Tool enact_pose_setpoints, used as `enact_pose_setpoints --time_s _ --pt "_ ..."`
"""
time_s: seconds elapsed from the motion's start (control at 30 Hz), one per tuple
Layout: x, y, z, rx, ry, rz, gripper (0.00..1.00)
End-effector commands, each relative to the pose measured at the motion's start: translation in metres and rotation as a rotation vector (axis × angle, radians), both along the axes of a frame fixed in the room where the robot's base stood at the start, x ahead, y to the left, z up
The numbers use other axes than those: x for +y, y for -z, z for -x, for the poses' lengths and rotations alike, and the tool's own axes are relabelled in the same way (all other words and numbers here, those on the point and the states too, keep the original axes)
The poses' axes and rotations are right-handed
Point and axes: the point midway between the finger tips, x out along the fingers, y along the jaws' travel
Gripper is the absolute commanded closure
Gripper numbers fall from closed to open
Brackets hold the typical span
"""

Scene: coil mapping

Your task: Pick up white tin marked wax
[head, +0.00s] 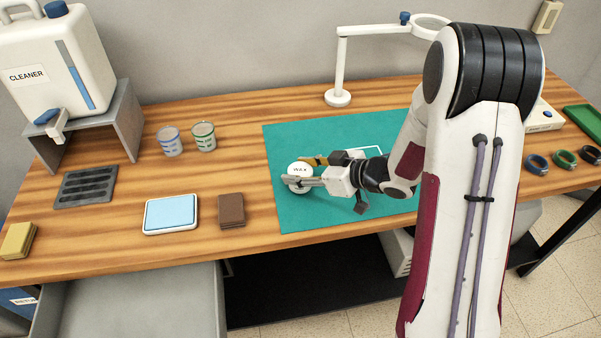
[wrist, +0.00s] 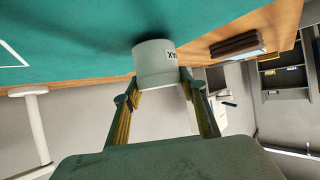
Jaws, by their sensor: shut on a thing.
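The white tin marked wax (head: 299,170) is at the left part of the green mat (head: 290,212) in the head view. In the wrist view the tin (wrist: 153,60) sits between my two fingers, with part of its dark label showing. My gripper (head: 303,172) is shut on the tin, with a finger on either side of it. The fingers also show in the wrist view (wrist: 158,88). I cannot tell whether the tin touches the mat or is held just above it.
Brown blocks (head: 231,210) and a blue pad in a white tray (head: 171,214) lie left of the mat. Two cups (head: 204,136) stand behind them. A cleaner jug (head: 58,65) stands on a grey stand at far left. A lamp (head: 338,97) stands behind the mat.

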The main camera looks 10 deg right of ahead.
Motion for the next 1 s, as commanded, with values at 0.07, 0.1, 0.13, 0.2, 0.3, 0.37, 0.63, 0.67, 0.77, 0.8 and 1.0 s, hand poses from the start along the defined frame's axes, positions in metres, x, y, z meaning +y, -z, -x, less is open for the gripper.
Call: enact_pose_setpoints --time_s 0.07,0.1,0.13,0.2,0.3,0.37,0.63,0.67,0.77,0.8,1.0 --pt "0.0 -0.008 -0.001 -0.005 0.0 0.002 0.82" --pt "0.0 -0.012 0.0 -0.004 -0.001 0.002 0.82" --pt "0.0 -0.015 0.0 -0.004 -0.001 0.002 0.82" --pt "0.0 -0.023 -0.001 -0.005 0.0 0.002 0.82" --pt "0.0 -0.035 -0.001 -0.005 0.0 0.002 0.82" --pt "0.0 -0.042 0.0 -0.005 0.0 0.002 0.82" --pt "0.0 -0.073 -0.001 -0.003 -0.001 0.001 0.82" --pt "0.0 -0.075 -0.001 -0.003 -0.002 0.002 0.82" --pt "0.0 -0.082 -0.001 -0.003 -0.001 0.001 0.82" --pt "0.0 -0.085 -0.001 -0.003 -0.001 0.001 0.82" --pt "0.0 -0.089 0.0 -0.001 0.0 0.001 0.82"
